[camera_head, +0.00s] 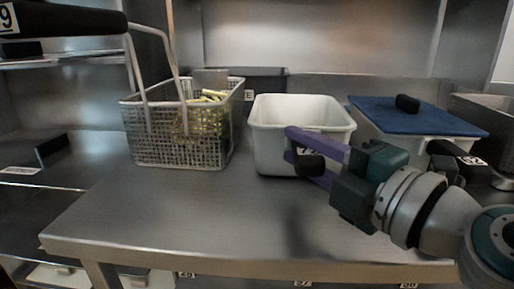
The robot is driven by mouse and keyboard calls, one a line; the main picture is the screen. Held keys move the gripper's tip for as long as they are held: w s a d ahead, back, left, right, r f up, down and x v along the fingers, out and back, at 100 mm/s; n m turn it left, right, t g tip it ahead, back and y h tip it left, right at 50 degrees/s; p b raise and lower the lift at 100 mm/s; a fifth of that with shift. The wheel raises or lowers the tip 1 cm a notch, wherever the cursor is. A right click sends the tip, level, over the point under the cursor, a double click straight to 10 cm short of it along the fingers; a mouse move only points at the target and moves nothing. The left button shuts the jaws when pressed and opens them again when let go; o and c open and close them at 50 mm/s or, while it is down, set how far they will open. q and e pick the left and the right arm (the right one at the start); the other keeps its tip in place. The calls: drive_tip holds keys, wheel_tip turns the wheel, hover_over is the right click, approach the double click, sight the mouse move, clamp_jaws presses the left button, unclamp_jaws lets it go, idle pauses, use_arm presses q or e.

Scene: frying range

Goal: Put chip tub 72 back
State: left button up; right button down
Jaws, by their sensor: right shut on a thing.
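The white tub (268,140) stands on the steel worktop, right of the wire basket. Its inside, as far as it shows, looks empty. A label on its front, partly covered by my fingers, seems to read 72. My right gripper (304,155) comes in from the right. Its purple fingers are shut on the tub at a black grip on the front wall. The tub looks upright; whether its base touches the worktop is hard to tell. My left gripper is not in view.
A wire basket (150,143) with chips stands on the left, its black handle (70,20) reaching to upper left. A blue-lidded tub (440,121) stands close on the right. A dark container (262,83) is behind. The front of the worktop (190,220) is clear.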

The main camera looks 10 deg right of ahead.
drive_tip(key=shift+f, duration=0.3)
idle(0.6)
drive_tip(key=c, duration=0.6)
unclamp_jaws()
drive_tip(key=shift+o, duration=0.2)
